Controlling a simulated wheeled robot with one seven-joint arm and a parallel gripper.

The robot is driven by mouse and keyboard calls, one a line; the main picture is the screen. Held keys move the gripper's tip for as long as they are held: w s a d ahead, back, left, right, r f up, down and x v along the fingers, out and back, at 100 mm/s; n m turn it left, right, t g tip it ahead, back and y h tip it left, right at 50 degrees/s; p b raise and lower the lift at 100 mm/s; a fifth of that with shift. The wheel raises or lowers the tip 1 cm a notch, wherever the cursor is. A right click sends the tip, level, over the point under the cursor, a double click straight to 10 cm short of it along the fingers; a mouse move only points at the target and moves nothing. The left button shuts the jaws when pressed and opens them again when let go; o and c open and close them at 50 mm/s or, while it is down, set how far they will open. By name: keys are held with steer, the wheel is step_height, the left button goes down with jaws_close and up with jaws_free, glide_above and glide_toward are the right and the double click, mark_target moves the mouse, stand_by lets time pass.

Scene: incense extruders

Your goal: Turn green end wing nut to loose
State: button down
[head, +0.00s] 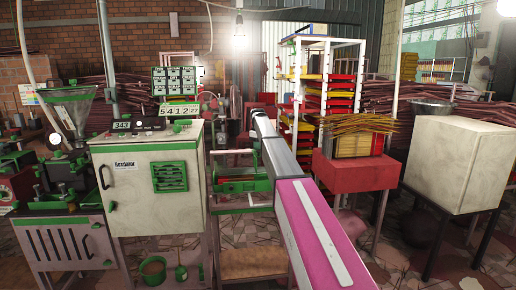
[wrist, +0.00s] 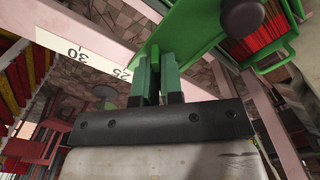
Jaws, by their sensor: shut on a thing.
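In the wrist view, my gripper (wrist: 156,62) points at a green metal part with a flat bar. Its two fingers are shut on a small green piece between them, the green wing nut (wrist: 155,66). Most of the nut is hidden by the fingers, so how far it is turned cannot be told. In the head view, my arm reaches away over the green-framed extruder (head: 237,186), and hides the gripper and the nut.
The wrist view shows a white scale strip (wrist: 85,55) marked 30 and 25, and a dark round knob (wrist: 242,18). A cream cabinet (head: 150,190) stands left of my arm. A red box (head: 354,172) and a rack (head: 312,95) of trays stand to the right.

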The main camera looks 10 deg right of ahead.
steer(key=shift+n, duration=1.2)
steer(key=c, duration=1.3)
jaws_free()
steer(key=shift+o, duration=0.2)
steer(key=shift+r, duration=0.1)
step_height(320, 180, up, 11)
steer(key=shift+f, duration=0.2)
